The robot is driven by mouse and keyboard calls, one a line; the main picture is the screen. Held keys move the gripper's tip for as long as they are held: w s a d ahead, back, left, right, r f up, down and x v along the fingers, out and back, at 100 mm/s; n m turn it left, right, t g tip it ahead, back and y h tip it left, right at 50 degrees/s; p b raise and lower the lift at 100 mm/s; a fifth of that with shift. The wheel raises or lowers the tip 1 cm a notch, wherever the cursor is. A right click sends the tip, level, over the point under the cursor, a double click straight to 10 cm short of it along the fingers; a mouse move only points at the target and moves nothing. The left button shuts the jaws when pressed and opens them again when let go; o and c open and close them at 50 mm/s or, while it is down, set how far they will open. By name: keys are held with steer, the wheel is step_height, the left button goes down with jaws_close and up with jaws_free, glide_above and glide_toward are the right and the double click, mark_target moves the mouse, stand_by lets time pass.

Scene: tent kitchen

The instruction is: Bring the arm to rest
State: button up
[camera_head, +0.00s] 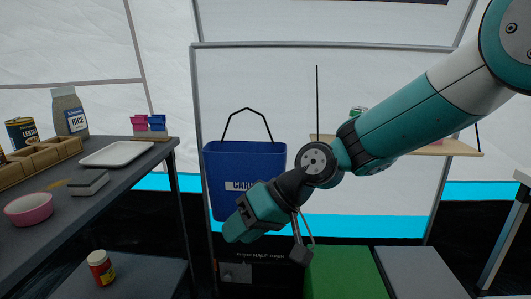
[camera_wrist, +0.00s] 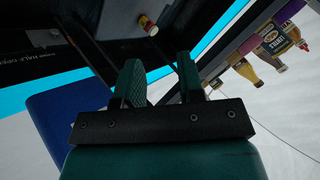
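My gripper (camera_head: 236,231) is at the end of my arm, which reaches in from the upper right of the head view. It points down and left, in front of the lower part of a blue bag (camera_head: 228,160) with a white label. In the wrist view my gripper (camera_wrist: 159,75) shows two dark green fingers standing apart, with nothing held between them. The blue bag also shows at the left of the wrist view (camera_wrist: 65,120).
A dark table (camera_head: 130,165) at left holds a pink bowl (camera_head: 29,208), a white tray (camera_head: 117,153) and a rice bag (camera_head: 69,113). A red jar (camera_head: 101,267) stands on a lower surface. A shelf (camera_head: 455,147) is behind my arm; a green box (camera_head: 343,272) is below it.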

steer(key=s+d+r+h, duration=0.2)
steer(key=s+d+h, duration=0.1)
steer(key=s+d, duration=0.6)
steer(key=s+d+r+h, duration=0.2)
steer(key=s+d, duration=0.8)
step_height(320, 180, up, 30)
steer(key=p, duration=3)
steer(key=shift+r+m+p, duration=0.25)
steer(key=shift+m+p, duration=0.15)
steer(key=shift+s, duration=0.1)
